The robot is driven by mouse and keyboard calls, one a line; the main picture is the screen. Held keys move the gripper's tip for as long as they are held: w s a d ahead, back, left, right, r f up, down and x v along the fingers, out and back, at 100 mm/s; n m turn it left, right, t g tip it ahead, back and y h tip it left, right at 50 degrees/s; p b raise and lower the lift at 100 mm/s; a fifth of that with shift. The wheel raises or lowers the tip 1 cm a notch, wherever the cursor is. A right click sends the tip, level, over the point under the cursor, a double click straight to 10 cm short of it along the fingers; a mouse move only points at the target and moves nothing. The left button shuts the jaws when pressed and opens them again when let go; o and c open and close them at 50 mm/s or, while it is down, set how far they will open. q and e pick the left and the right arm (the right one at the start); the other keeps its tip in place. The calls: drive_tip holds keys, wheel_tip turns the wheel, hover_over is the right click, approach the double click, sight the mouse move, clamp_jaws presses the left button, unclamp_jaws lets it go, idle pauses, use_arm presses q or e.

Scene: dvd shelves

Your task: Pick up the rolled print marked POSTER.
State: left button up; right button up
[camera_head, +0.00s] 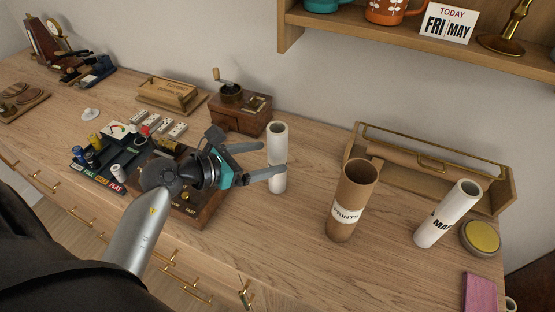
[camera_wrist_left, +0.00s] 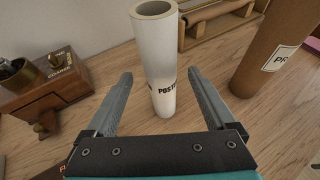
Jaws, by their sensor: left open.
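The rolled print marked POSTER is a white upright tube (camera_head: 277,150) standing on the wooden counter. In the left wrist view the white roll (camera_wrist_left: 158,62) shows part of the word POSTER low on its side. My left gripper (camera_head: 276,158) is open, its two fingers reaching toward the roll from the left. In the left wrist view the open left gripper (camera_wrist_left: 160,92) has one finger on each side of the roll's lower part, with gaps on both sides. The roll's far side is hidden. My right gripper is not in view.
A brown PRINTS tube (camera_head: 352,200) and a tilted white roll marked MA (camera_head: 448,214) stand to the right. A wooden coffee grinder (camera_head: 241,112) is behind left. A wooden rack (camera_head: 490,193) stands at the back right. A shelf (camera_head: 375,28) overhangs above.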

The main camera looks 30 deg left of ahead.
use_arm(q)
drive_tip(key=x, duration=0.6)
drive_tip(key=shift+w+d, duration=0.25)
drive_tip(key=shift+w, duration=0.05)
clamp_jaws()
idle(0.6)
